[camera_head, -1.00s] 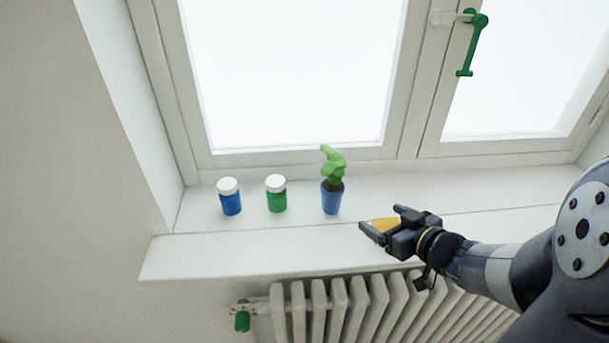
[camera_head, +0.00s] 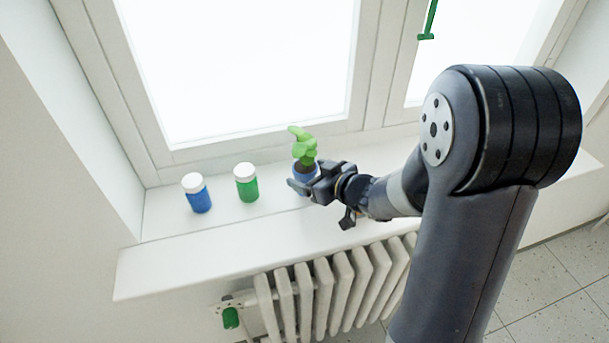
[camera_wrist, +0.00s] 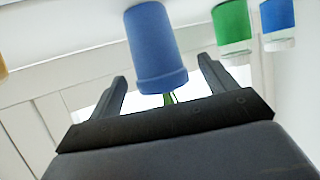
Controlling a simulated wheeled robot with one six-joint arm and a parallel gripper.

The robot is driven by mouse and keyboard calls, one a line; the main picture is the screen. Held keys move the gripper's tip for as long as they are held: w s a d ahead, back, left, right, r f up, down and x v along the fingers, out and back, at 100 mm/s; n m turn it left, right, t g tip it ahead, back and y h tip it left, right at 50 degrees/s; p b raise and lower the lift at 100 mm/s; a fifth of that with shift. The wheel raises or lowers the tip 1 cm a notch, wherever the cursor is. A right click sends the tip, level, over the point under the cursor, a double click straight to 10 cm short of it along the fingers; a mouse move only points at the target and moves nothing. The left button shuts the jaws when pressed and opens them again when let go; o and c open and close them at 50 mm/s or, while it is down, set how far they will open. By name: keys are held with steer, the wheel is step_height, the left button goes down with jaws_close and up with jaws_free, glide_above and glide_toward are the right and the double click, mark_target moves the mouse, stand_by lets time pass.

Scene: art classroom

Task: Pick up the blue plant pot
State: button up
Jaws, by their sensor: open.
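The blue plant pot (camera_head: 301,173) stands upright on the white window sill with a green plant (camera_head: 303,146) in it. My gripper (camera_head: 308,178) is at the pot's front right and hides part of it. In the wrist view the pot (camera_wrist: 156,45) appears upside down. It shows between the two spread fingers of my gripper (camera_wrist: 163,70), with a visible gap on each side. The jaws are open and empty. Whether a finger touches the pot cannot be told.
A green jar (camera_head: 246,187) and a blue jar (camera_head: 198,196), both white-lidded, stand left of the pot on the sill (camera_head: 180,246). A radiator (camera_head: 330,290) is below. The window is behind. A yellow-orange sliver (camera_wrist: 2,68) shows at the wrist view's left edge.

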steer(key=shift+x, duration=1.3)
steer(key=shift+c, duration=0.3)
steer(key=c, duration=1.2)
